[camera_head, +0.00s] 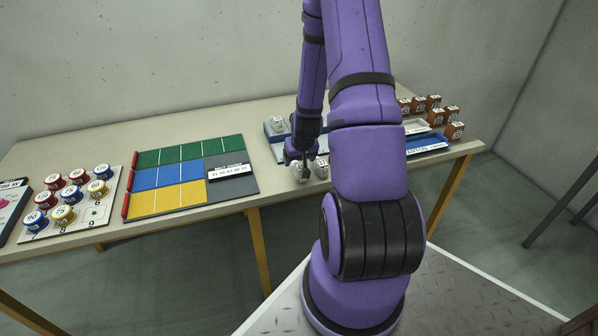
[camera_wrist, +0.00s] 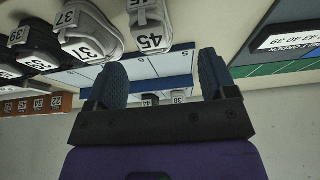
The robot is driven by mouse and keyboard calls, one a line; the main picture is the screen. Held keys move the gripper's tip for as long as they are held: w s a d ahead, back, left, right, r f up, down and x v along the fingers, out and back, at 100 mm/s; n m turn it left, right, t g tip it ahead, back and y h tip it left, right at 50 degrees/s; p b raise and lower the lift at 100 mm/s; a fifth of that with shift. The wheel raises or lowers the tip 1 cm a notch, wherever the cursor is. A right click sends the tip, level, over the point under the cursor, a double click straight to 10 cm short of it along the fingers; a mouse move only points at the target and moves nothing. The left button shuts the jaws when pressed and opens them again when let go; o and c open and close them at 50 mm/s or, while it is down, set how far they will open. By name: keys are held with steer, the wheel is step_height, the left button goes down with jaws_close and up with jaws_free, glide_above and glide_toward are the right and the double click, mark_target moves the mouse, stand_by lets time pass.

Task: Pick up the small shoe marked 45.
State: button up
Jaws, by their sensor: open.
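The small shoe marked 45 (camera_wrist: 150,28) is light grey with a white number label. In the wrist view it sits at the top centre, at the end of a row of shoes. In the head view a light shoe (camera_head: 301,175) just below my gripper (camera_head: 303,158) appears to be this one, though its number is not readable there. My gripper is open in the wrist view (camera_wrist: 161,74), with nothing between its two dark fingers. The shoe lies beyond the fingertips, apart from them.
A coloured mat (camera_head: 180,178) lies left. Brown boxes (camera_head: 455,131) stand right, partly behind my arm.

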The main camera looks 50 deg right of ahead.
mark_target(300, 164)
steer(key=shift+s+d+x, duration=0.1)
steer(key=shift+s+x, duration=0.05)
steer(key=shift+x, duration=1.5)
steer(key=shift+s+d+x, duration=0.1)
steer(key=shift+d+x, duration=0.05)
steer(key=shift+x, duration=1.45)
steer(key=c, duration=1)
